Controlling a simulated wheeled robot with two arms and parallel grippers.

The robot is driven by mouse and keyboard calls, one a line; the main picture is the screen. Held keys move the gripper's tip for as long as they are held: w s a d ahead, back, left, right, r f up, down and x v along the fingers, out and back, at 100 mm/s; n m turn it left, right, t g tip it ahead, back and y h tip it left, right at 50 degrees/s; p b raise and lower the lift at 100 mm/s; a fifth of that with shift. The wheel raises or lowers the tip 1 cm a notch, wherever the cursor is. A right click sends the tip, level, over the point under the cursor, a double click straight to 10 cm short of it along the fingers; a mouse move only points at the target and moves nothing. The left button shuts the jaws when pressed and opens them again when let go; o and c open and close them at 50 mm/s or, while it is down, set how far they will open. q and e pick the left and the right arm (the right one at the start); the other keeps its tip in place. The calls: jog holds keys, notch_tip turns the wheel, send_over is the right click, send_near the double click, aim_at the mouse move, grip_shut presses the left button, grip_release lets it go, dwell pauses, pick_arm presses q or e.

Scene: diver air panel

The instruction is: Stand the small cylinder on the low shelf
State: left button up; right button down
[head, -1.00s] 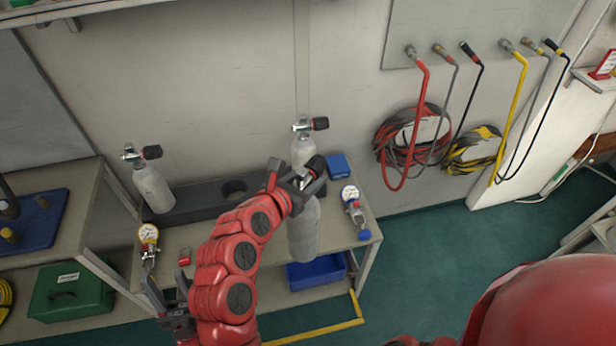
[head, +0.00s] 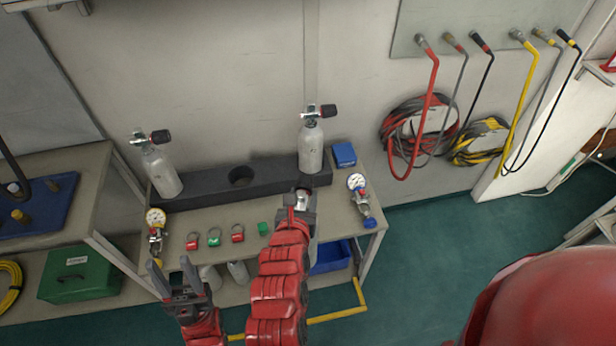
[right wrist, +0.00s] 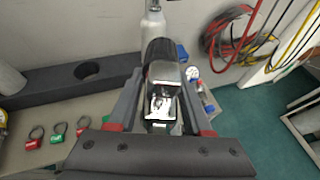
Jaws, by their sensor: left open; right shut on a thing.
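My right gripper (head: 303,203) is shut on the valve of a small cylinder (right wrist: 163,95), in front of the bench. In the right wrist view the chrome valve and its black knob show between the fingers (right wrist: 160,112); the cylinder body is hidden. In the head view my right arm covers most of it. The low shelf (head: 235,293) lies under the bench, with two pale cylinders (head: 238,271) partly showing there. My left gripper (head: 180,283) is open and empty at the bench's front left.
Two grey cylinders (head: 162,170) (head: 311,148) stand in a black rack (head: 210,192) with an empty hole between them. Gauges (head: 156,222) (head: 358,190), several tags (head: 237,233) and a blue box (head: 344,154) lie on the bench (head: 205,222). A blue bin (head: 328,259) is below, right of my arm.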

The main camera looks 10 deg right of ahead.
notch_tip(320, 180, down, 7)
jog(key=s+a+n+t+y, duration=0.1)
jog(key=a+n+y, duration=0.1)
jog(key=n+y, duration=0.2)
jog(key=shift+a+y, duration=0.3)
jog(key=shift+y, duration=0.2)
jog(key=shift+r, duration=0.1)
